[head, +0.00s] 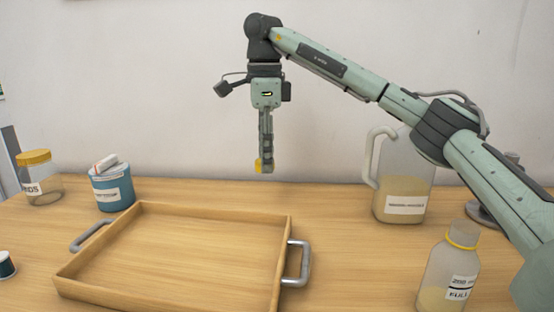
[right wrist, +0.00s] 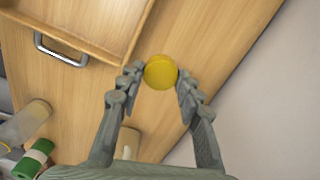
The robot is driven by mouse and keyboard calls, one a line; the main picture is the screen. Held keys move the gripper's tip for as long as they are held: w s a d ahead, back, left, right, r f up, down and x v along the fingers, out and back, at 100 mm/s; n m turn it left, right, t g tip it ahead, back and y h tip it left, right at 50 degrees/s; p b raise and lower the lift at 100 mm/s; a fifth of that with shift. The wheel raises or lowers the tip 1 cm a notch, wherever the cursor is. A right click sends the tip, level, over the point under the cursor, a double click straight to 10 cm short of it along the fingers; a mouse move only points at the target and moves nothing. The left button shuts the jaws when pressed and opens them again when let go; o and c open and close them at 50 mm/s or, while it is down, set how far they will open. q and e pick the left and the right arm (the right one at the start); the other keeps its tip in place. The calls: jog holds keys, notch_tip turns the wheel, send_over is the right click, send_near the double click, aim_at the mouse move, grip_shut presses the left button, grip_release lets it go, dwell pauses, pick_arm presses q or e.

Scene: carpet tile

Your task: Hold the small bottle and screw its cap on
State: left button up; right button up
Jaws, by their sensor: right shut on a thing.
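My right gripper (head: 265,165) hangs pointing down above the back of the table. It is shut on a round yellow cap (right wrist: 160,72), which sits between its fingertips in the right wrist view. In the head view only a bit of the yellow cap (head: 259,166) shows at the fingertips. A small translucent bottle (head: 447,272) stands upright at the front right, apart from the gripper. It has a yellow ring at its neck, a white label and pale contents. No yellow cap shows on its top. My left gripper is not in view.
A wooden tray (head: 283,232) with metal handles lies left of centre and looks empty. A handled jug (head: 405,185) stands behind the bottle. A yellow-lidded jar (head: 38,178) and a blue tub (head: 113,192) stand at the left. The table between tray and bottle is clear.

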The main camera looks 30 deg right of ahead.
dwell(0.3)
jog(key=s+a+f+n, duration=0.1)
jog(key=s+n, duration=0.1)
jog(key=n, duration=0.1)
jog(key=s+a+f+n, duration=0.1)
jog(key=s+a+n, duration=0.1)
jog(key=n, duration=0.2)
jog(key=s+a+f+n, duration=0.1)
jog(key=f+n, duration=0.1)
jog(key=n, duration=0.1)
jog(key=shift+s+a+n, duration=0.3)
jog(key=shift+s+a, duration=0.1)
jog(key=s+a+f+n, duration=0.1)
jog(key=s+n, duration=0.1)
jog(key=s+a+f+n, duration=0.1)
jog(key=s+n, duration=0.1)
jog(key=n, duration=0.1)
jog(key=s+a+f+n, duration=0.1)
jog(key=s+n, duration=0.1)
jog(key=n, duration=0.1)
jog(key=shift+s+f, duration=0.1)
jog(key=shift+f, duration=0.15)
